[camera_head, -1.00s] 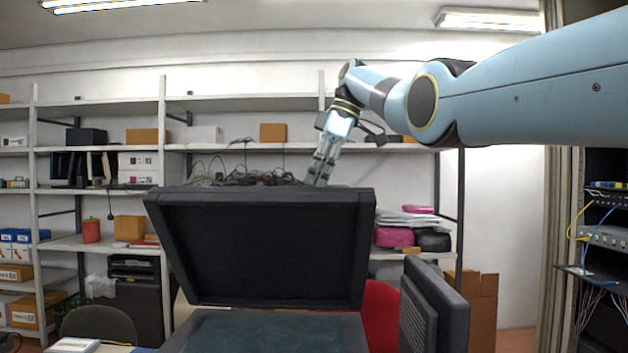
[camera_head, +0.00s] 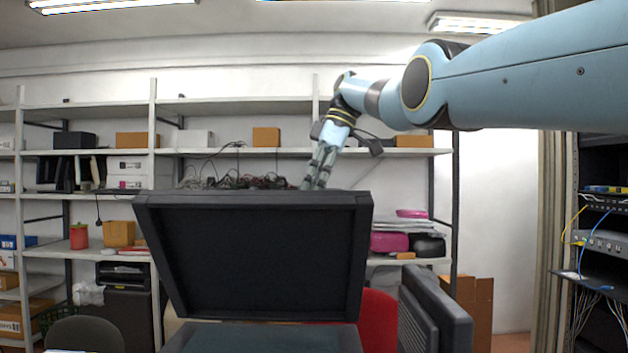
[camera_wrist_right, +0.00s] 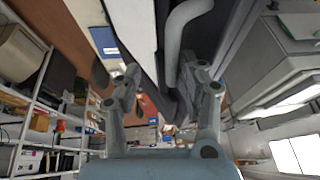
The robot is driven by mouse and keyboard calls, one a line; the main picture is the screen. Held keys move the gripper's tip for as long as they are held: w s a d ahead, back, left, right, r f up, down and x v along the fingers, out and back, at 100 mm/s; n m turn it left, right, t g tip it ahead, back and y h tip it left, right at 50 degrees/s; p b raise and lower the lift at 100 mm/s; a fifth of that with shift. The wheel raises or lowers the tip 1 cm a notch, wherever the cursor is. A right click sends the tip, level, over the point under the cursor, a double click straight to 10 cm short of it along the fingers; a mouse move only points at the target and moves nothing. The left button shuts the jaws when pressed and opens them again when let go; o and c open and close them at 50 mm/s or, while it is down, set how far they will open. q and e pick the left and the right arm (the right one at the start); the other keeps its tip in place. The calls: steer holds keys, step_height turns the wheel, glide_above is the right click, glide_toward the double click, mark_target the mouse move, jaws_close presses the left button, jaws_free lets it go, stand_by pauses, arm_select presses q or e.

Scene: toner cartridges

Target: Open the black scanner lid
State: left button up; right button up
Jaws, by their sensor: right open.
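The black scanner lid (camera_head: 258,250) stands raised in the head view, its dark underside facing me. The scanner bed (camera_head: 262,338) shows below it at the bottom edge. My right gripper (camera_head: 315,184) is at the lid's top edge, right of its middle, pointing down; its fingertips are partly hidden behind the edge. In the right wrist view my right gripper's fingers (camera_wrist_right: 172,88) are apart, with a dark edge and a grey curved part between and beyond them. I cannot tell whether they touch the lid. My left gripper is not in view.
A dark side panel (camera_head: 432,305) stands right of the scanner, with a red chair (camera_head: 378,320) behind it. Shelves (camera_head: 230,152) with boxes and cables line the back wall. A rack with network gear (camera_head: 605,241) stands at the far right.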

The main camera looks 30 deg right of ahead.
steer(key=shift+d+f, duration=0.1)
steer(key=shift+f, duration=0.2)
steer(key=shift+r, duration=0.15)
stand_by(0.5)
